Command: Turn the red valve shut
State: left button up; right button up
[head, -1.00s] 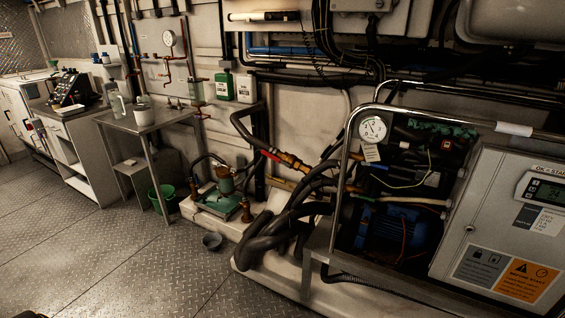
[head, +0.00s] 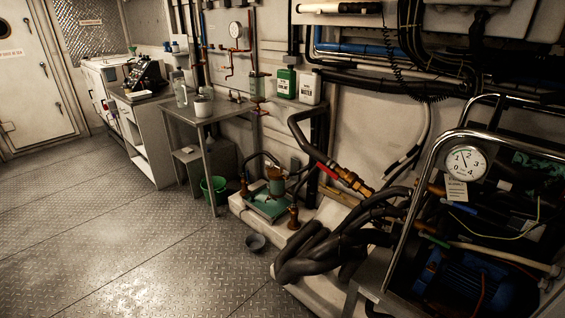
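A narrow red part (head: 325,171) shows on the pipe run in the middle of the view, between a black hose and brass fittings (head: 350,180). It may be the red valve's lever, but it is too small to tell, and I cannot read whether it is open or shut. The black hose (head: 297,130) bends down to it from above, and thick black hoses lie below and to the right. Neither of my grippers is in view.
The chiller frame (head: 412,215) with a round gauge (head: 466,162) stands at the right. The floor (head: 120,235) at left is clear.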

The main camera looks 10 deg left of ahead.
aim_at(323, 166)
jog(key=u, duration=0.25)
jog(key=i, duration=0.8)
jog(key=z, duration=0.75)
jog(key=i, duration=0.55)
jog(key=z, duration=0.55)
